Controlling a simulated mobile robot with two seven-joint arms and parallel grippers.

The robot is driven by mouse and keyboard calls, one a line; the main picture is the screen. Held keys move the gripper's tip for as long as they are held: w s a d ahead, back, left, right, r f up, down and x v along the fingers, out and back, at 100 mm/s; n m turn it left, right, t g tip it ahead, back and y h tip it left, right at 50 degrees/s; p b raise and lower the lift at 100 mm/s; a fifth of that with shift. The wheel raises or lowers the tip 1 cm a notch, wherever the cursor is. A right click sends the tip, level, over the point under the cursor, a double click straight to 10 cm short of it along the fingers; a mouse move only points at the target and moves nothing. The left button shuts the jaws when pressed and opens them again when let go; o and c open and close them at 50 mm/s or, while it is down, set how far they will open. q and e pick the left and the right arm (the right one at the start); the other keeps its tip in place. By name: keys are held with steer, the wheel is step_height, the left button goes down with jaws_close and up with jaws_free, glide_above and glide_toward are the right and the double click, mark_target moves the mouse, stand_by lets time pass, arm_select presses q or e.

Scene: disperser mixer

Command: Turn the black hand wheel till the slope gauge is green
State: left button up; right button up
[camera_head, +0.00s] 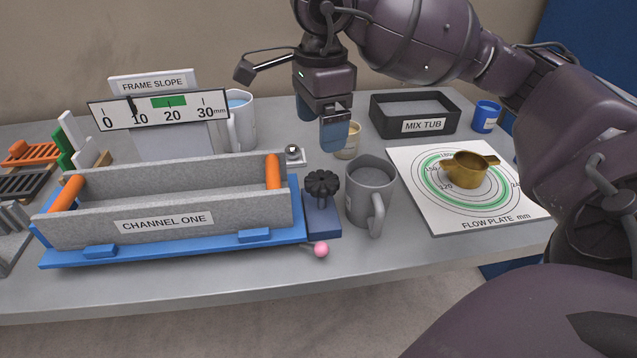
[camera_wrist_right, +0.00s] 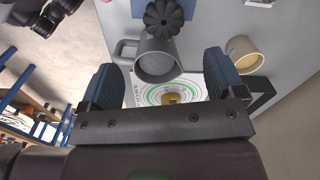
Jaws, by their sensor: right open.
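The black hand wheel (camera_head: 322,184) sits on a blue block at the right end of the channel frame. It also shows at the top of the right wrist view (camera_wrist_right: 165,17). The slope gauge (camera_head: 158,110) stands behind the channel, marked 0 to 30 mm. Its black pointer (camera_head: 133,108) is just short of 10, left of the green band (camera_head: 169,102) around 20. My right gripper (camera_head: 320,124) is open and empty, above and behind the wheel and apart from it; its two blue fingers also show in the right wrist view (camera_wrist_right: 163,82). I do not see my left gripper.
A grey mug (camera_head: 370,190) stands right beside the wheel. The grey channel (camera_head: 170,222) on its blue frame lies to the left. A beige cup (camera_head: 349,141), the mix tub (camera_head: 413,116) and the flow plate (camera_head: 436,216) with a brass cup (camera_head: 466,170) are further right.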

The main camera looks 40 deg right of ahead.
mark_target(319, 180)
steer(key=shift+n, duration=0.3)
steer(key=f, duration=0.3)
steer(key=f+b, duration=0.1)
steer(key=f, duration=0.5)
steer(key=shift+w+f+b, duration=0.25)
steer(key=shift+f+b, duration=0.1)
steer(key=shift+f, duration=0.75)
arm_select(q)
steer(key=shift+w+f, duration=0.2)
steer(key=shift+f, duration=0.35)
steer(key=shift+w+f, duration=0.15)
steer(key=shift+f, duration=0.4)
steer(key=shift+w, duration=0.1)
arm_select(e)
steer(key=shift+c, duration=0.4)
steer(key=c, duration=0.8)
arm_select(q)
steer(key=shift+s, duration=0.4)
arm_select(e)
steer(key=shift+c, duration=0.2)
